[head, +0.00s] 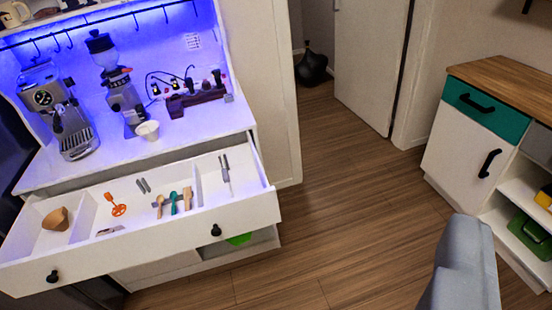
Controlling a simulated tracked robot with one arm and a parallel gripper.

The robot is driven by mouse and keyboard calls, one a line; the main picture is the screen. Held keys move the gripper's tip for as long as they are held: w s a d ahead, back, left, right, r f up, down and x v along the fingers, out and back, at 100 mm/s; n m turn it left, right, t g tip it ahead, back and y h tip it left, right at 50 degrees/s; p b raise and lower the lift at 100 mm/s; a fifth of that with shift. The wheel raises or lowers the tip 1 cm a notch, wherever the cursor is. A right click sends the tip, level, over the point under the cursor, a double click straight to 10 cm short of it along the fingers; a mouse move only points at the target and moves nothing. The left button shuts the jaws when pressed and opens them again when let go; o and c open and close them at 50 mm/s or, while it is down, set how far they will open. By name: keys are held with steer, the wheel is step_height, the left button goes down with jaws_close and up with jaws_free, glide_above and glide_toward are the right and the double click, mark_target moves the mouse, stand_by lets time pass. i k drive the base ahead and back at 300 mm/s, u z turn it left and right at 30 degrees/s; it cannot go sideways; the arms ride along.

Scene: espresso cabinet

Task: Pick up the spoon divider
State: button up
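The white drawer (140,247) of the espresso cabinet is pulled open and is split into compartments by white partitions. In its middle compartment a brown wooden spoon (159,206), a teal spoon (173,203) and a light wooden utensil (188,198) lie side by side. A small grey piece shows under or between them; it may be the spoon divider, but it is too small to tell. A smooth grey part of my own body stands at the lower right. No gripper fingertips show, and nothing of mine touches the drawer.
The drawer also holds a wooden scoop-like piece (56,219), an orange spatula (116,206) and thin grey utensils (226,170). An espresso machine (57,110), a grinder (118,85) and a white cup (148,130) stand above. A side cabinet (462,140) stands right; wooden floor between is clear.

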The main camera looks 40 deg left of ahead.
mark_target(226, 178)
steer(key=u, duration=0.3)
steer(key=i, duration=1.3)
steer(key=u, duration=1)
steer(key=i, duration=0.3)
steer(key=u, duration=0.2)
steer(key=k, duration=0.9)
steer(key=u, duration=0.15)
steer(key=i, duration=0.9)
steer(key=z, duration=0.05)
